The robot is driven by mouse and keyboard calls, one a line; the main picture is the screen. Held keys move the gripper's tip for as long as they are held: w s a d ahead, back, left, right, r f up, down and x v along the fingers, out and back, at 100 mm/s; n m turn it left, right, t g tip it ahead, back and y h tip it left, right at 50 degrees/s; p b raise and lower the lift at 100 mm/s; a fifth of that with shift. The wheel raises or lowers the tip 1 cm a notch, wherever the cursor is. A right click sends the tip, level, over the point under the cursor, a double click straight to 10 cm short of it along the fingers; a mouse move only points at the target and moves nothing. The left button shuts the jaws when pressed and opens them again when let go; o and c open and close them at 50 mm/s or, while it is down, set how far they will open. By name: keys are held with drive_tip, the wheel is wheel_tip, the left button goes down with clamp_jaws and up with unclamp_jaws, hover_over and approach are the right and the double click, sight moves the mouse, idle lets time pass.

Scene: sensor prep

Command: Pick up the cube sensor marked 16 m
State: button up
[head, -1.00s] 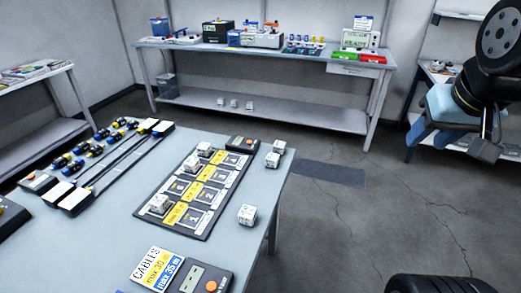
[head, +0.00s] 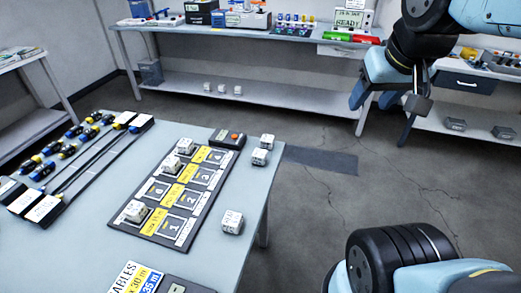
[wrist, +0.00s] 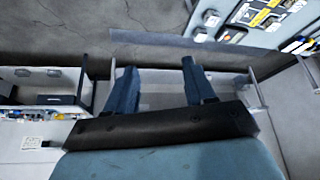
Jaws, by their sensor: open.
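Several white cube sensors with small dark markings are on the near table; I cannot read which one is marked 16 m. In the head view one cube (head: 232,221) stands alone near the right edge. Two more, a nearer cube (head: 260,157) and a farther cube (head: 267,141), stand by the far right corner. Others sit on the numbered board (head: 188,204), including a front-left cube (head: 136,211). My gripper (head: 374,106) is raised right of the table, away from the cubes. In the wrist view its fingers (wrist: 158,66) are apart with nothing held between them.
The near table (head: 95,235) also holds cables and black devices. A back bench (head: 180,37) carries instruments, with small cubes on its lower shelf (head: 180,92). A shelf unit with a drawer (head: 465,82) stands right. Open floor (head: 330,185) lies right of the table.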

drive_tip(key=shift+o, duration=0.7)
drive_tip(key=shift+w+f+n, duration=0.15)
drive_tip(key=shift+w+n, duration=0.2)
drive_tip(key=shift+n, duration=0.05)
drive_tip(key=shift+o, duration=1.4)
drive_tip(key=w+a+f+n+g+h, duration=0.1)
drive_tip(key=w+a+f+n, duration=0.3)
drive_tip(key=w+n, duration=0.5)
drive_tip(key=shift+f+h, duration=0.2)
drive_tip(key=shift+h, duration=0.1)
drive_tip(key=n, duration=2.1)
approach(259, 154)
drive_tip(key=shift+g, duration=0.3)
drive_tip(key=shift+w+x, duration=0.15)
drive_tip(key=shift+x, duration=2.55)
drive_tip(key=shift+w+x, duration=0.2)
drive_tip(key=shift+x, duration=2.5)
